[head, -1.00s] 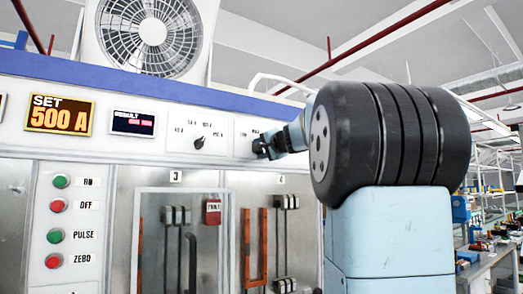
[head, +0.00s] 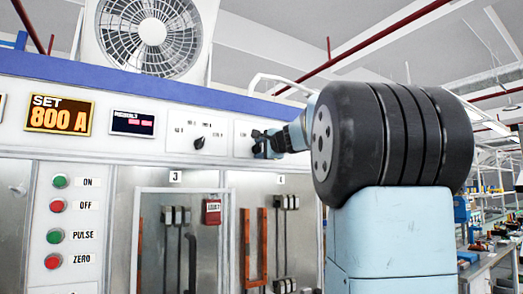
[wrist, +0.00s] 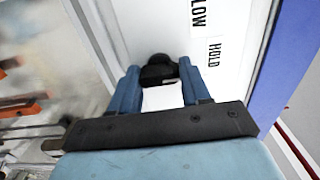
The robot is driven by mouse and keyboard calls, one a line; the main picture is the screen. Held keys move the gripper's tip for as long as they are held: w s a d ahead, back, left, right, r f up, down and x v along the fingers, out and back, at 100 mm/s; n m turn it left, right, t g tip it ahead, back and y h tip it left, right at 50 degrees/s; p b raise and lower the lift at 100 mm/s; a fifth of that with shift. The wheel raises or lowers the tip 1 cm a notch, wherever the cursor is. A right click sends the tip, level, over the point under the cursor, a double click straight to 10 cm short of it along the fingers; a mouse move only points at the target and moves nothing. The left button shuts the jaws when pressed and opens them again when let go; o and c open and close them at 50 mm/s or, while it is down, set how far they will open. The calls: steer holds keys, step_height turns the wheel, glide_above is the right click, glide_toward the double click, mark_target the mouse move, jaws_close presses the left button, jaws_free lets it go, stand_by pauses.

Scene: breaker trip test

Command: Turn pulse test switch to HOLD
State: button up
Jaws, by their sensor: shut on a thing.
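The pulse test switch is a black knob (wrist: 159,60) on the white panel in the wrist view. The printed words LOW and HOLD stand to its right there. My gripper (wrist: 161,76) has a blue finger on either side of the knob and is shut on it. The fingers hide part of the knob, and I cannot tell which mark it points to. In the head view my gripper (head: 262,144) is at the right part of the upper panel and covers most of this switch.
A second rotary switch (head: 199,143) is left of my gripper. The orange display (head: 59,116) reads SET 800 A, with a smaller result display (head: 133,122) beside it. ON, OFF, PULSE and ZERO buttons (head: 57,236) are at lower left. A clear-fronted frame (head: 182,191) stands below the panel.

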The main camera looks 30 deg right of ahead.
steer(key=shift+w+d+f, duration=0.1)
steer(key=shift+d+f, duration=0.05)
steer(key=shift+f, duration=0.2)
steer(key=o, duration=0.8)
steer(key=shift+o, duration=1.3)
steer(key=shift+r, duration=0.2)
steer(key=s, duration=1.4)
steer(key=shift+d, duration=0.2)
